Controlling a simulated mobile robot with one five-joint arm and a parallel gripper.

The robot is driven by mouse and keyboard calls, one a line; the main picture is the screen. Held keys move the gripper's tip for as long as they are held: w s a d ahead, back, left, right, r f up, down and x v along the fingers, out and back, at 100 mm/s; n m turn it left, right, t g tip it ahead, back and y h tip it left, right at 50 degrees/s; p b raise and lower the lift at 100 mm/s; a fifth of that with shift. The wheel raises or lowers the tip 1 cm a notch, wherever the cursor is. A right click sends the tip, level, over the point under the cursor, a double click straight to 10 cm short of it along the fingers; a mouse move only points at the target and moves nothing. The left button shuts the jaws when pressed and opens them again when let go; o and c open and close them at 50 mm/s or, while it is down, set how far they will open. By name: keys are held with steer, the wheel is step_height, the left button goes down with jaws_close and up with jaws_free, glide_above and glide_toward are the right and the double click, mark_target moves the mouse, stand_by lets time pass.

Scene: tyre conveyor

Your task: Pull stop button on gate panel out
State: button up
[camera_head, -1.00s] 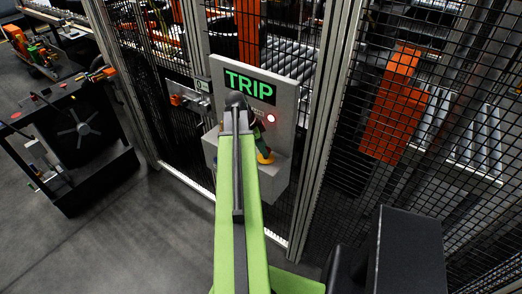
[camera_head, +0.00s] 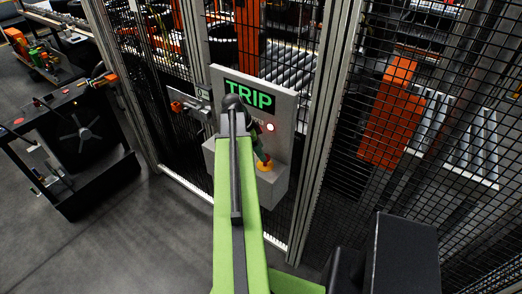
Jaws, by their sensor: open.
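The grey gate panel (camera_head: 284,140) stands at the fence with a green lit TRIP display (camera_head: 249,95) and a glowing red-white lamp (camera_head: 270,127). The stop button (camera_head: 264,166), yellow-orange with some red, sits on the panel's lower ledge. My green arm reaches up to the panel and covers its left part. My gripper (camera_head: 258,145) shows only in part beside the arm, dark and close above the stop button. Its fingertips are too small and hidden to tell whether they touch the button.
Wire mesh fence and metal posts (camera_head: 318,130) flank the panel. An orange post (camera_head: 392,115) and rollers stand behind the mesh at right. A black cart (camera_head: 80,140) with a fan stands at left. The grey floor (camera_head: 140,235) between cart and fence is clear.

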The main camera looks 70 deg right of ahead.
steer(key=p+v, duration=1.2)
steer(key=v, duration=0.2)
steer(key=shift+w+r, duration=0.25)
steer(key=shift+r, duration=0.05)
steer(key=shift+a, duration=0.15)
steer(key=w+a+f+n+t+b, duration=0.1)
steer(key=w+a+f+n+b, duration=0.1)
steer(key=w+a+f+b, duration=0.45)
steer(key=w+a+f+n+h+b, duration=0.1)
steer(key=w+a+f+n+b, duration=0.15)
steer(key=w+a, duration=0.6)
steer(key=w+a+f+n+t+b, duration=0.1)
steer(key=w+a+f+n+b, duration=0.1)
steer(key=w+a+f+b, duration=0.45)
steer(key=w+a+f+n+y+b, duration=0.1)
steer(key=w+a+f+n+b, duration=0.1)
steer(key=a+n, duration=0.5)
steer(key=w+a+f+n+t+y+b, duration=0.1)
steer(key=w+a+f+n+b, duration=0.1)
steer(key=a+n, duration=0.6)
steer(key=w+a+f+n+y+b, duration=0.1)
steer(key=a+f+n+b, duration=0.3)
steer(key=a, duration=1.5)
steer(key=w+f+n, duration=0.1)
steer(key=n, duration=0.3)
steer(key=shift+w+f+t, duration=0.3)
steer(key=shift+t, duration=0.1)
